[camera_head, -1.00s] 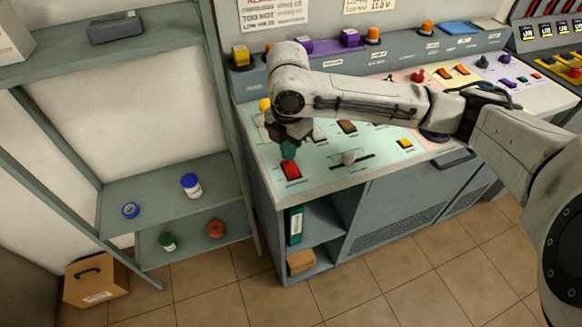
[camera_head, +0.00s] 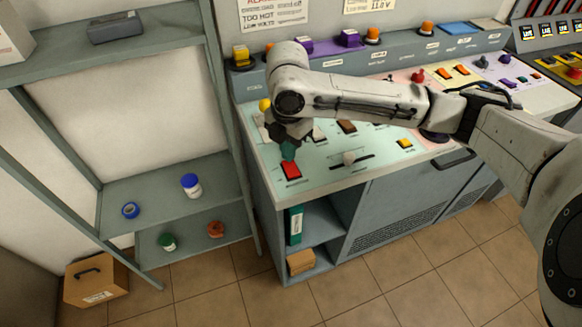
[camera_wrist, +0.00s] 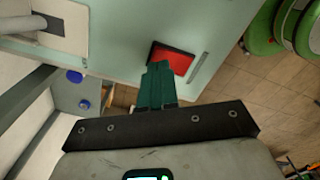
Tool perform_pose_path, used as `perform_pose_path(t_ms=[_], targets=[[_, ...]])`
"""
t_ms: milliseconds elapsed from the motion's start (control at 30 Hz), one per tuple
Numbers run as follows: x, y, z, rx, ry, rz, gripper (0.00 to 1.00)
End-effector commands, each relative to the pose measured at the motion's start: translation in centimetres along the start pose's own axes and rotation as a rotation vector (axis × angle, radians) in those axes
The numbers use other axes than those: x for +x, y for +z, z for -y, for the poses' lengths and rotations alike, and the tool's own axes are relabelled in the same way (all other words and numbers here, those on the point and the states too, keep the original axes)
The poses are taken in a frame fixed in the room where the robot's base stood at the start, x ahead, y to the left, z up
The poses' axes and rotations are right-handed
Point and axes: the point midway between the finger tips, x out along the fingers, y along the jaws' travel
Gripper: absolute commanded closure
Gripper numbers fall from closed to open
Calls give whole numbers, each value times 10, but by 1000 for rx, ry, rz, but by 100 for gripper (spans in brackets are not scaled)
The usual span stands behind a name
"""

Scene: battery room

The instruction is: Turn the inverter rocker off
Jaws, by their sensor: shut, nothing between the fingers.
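A red rocker (camera_head: 291,170) in a dark frame sits near the front left corner of the pale green console top (camera_head: 325,180). It also shows in the wrist view (camera_wrist: 174,60), just beyond the fingertips. My gripper (camera_head: 288,154) points down at the rocker's far edge, with its green fingers shut and empty. In the wrist view the fingertips (camera_wrist: 157,68) overlap the rocker's near edge. I cannot tell whether they touch it. The label by the rocker is too small to read.
A slider (camera_head: 350,158), a dark rocker (camera_head: 347,127) and a yellow rocker (camera_head: 404,144) share the panel. A yellow knob (camera_head: 265,105) is behind my gripper. A grey shelf rack (camera_head: 150,195) stands close to the left. Purple and orange buttons line the console's back ledge.

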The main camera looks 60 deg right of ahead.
Motion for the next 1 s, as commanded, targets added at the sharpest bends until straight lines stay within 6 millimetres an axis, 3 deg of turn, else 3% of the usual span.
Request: perform_pose_path(t_ms=[1000], targets=[[13,0,0,0,0,0,100]])
